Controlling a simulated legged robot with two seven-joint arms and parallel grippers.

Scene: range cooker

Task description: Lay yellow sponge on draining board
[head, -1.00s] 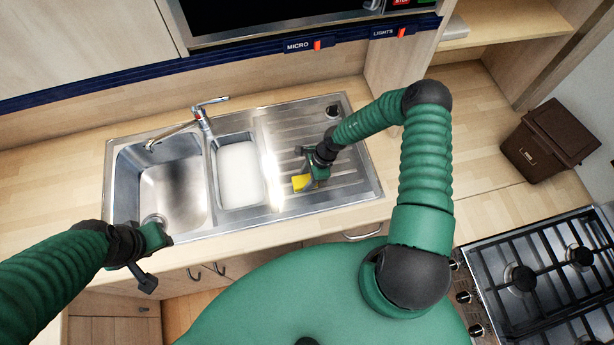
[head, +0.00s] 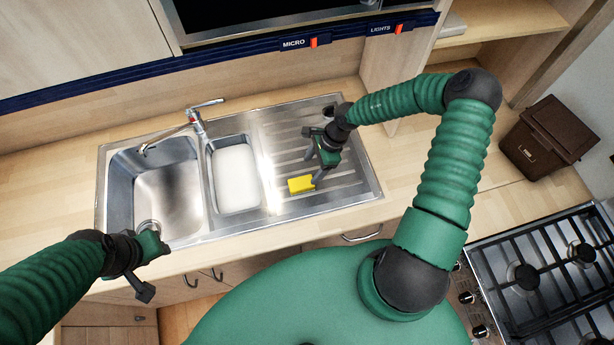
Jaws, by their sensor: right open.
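The yellow sponge (head: 301,184) lies on the ridged steel draining board (head: 285,135), on its front left part. My right gripper (head: 316,172) is open above and just behind the sponge, to its upper right in the head view. Its fingers point down toward the board, and the sponge is not between them. Whether a fingertip touches the sponge I cannot tell.
A large sink bowl (head: 172,192) and a small bowl with a white bottom (head: 235,178) lie left of the board. The tap (head: 196,122) rises behind them. A brown bin (head: 548,138) and a gas hob (head: 545,275) are at the right.

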